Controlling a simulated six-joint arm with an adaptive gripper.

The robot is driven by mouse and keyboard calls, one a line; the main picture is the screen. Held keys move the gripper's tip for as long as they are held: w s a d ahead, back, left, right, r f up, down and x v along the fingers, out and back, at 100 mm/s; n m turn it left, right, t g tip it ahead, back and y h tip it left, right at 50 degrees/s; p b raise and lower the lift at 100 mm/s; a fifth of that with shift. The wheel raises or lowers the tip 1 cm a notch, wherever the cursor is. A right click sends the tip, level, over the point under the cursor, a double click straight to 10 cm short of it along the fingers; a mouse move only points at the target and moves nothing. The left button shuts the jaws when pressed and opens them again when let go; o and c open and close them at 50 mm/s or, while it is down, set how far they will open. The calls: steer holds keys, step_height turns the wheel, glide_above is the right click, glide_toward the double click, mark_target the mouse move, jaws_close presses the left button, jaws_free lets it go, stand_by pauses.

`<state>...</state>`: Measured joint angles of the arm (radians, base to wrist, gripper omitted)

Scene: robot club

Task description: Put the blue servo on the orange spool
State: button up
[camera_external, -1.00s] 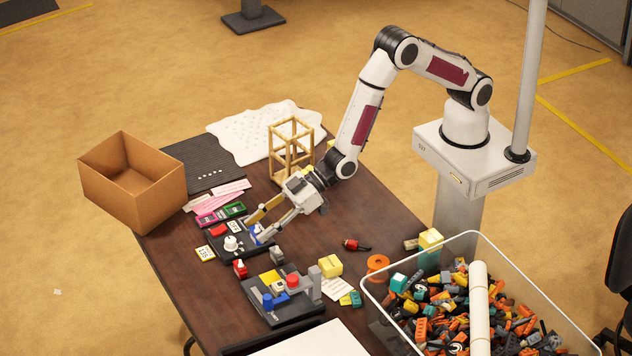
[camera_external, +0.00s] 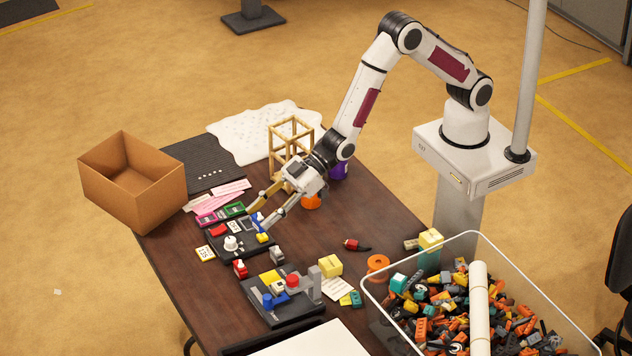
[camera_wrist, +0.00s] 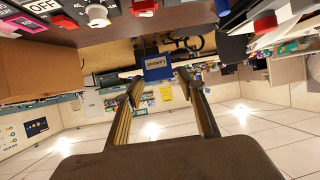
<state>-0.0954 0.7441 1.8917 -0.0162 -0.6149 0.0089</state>
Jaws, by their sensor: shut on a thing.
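The blue servo (camera_external: 257,217) is between the fingertips of my gripper (camera_external: 259,215), which is shut on it. In the wrist view the servo (camera_wrist: 158,66) shows a label and sits at the ends of the two fingers (camera_wrist: 161,79). It appears held a little above the black panel (camera_external: 257,250). The orange spool (camera_external: 378,262) lies flat on the table, right of my gripper and near the clear bin. Nothing is seen on top of it.
A clear bin (camera_external: 375,295) of mixed parts stands right of the spool. A red-and-black item (camera_external: 356,245) and a yellow block (camera_external: 330,265) lie nearby. A wooden frame (camera_external: 291,140), an orange object (camera_external: 311,202) and a purple one (camera_external: 339,170) stand behind the gripper.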

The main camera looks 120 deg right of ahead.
steer(key=s+a+r+n+g+y, duration=0.1)
steer(key=s+a+n+g+y, duration=0.3)
steer(key=s+a, duration=0.4)
steer(key=s+a+n+g+y, duration=0.4)
steer(key=s+a+n+y, duration=0.2)
steer(key=s, duration=1)
steer(key=a+n, duration=0.2)
steer(key=a, duration=0.1)
steer(key=shift+s+a+r, duration=0.15)
steer(key=shift+a+r, duration=0.1)
steer(key=shift+r, duration=0.1)
steer(key=shift+f, duration=0.1)
glide_above(379, 260)
steer(key=shift+f, duration=2.8)
steer(key=shift+f, duration=0.15)
steer(key=shift+f, duration=1.95)
steer(key=shift+f, duration=0.1)
